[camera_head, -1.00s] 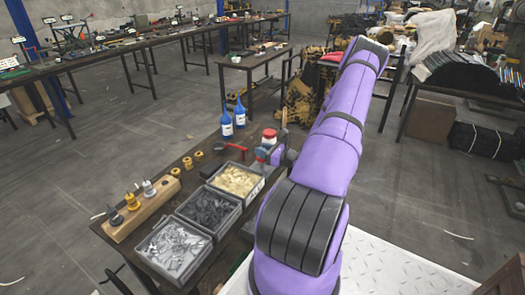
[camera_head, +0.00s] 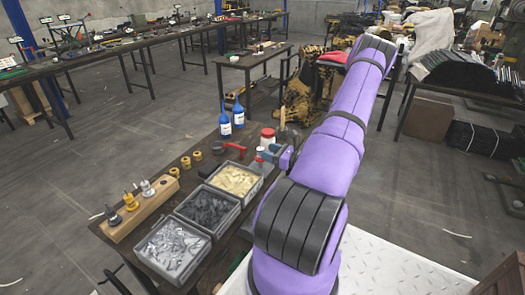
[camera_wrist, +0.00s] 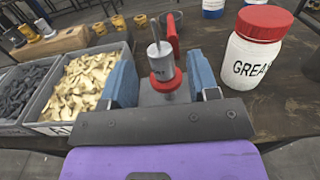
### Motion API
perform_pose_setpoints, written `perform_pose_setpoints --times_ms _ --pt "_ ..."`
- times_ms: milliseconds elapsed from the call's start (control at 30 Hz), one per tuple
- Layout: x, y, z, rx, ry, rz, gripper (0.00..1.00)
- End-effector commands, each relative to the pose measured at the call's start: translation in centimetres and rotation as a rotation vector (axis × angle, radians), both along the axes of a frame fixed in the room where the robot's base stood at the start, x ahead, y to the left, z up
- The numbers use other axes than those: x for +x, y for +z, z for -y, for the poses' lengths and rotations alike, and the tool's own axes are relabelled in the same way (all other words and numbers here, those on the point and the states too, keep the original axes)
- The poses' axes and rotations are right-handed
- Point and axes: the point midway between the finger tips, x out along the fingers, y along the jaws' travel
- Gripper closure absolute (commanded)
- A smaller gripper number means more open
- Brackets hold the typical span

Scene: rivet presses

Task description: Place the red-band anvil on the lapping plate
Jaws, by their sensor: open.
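The red-band anvil (camera_wrist: 162,66), a silver cylinder with a thin pin on top and a red band near its base, stands upright between my fingers in the wrist view. Under it is a flat grey surface (camera_wrist: 146,98) that looks like the lapping plate; its edges are partly hidden by my fingers. My gripper (camera_wrist: 162,80) is open, with one blue finger on each side of the anvil and gaps visible between. In the head view my gripper (camera_head: 277,155) is at the bench's right side, small and partly hidden by my arm.
A grease jar (camera_wrist: 257,45) with a red lid stands close right of my gripper. Bins of tan pieces (camera_wrist: 90,80) and dark pieces (camera_wrist: 22,90) are at left. A wooden block (camera_head: 145,208) holds other anvils.

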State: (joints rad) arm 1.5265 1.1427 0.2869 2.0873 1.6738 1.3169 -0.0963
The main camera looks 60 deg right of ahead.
Motion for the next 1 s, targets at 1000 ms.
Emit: perform_pose_setpoints --times_ms 1000 --pt "-1.7 7.9 -4.8 -0.214 0.368 -0.066 0.45"
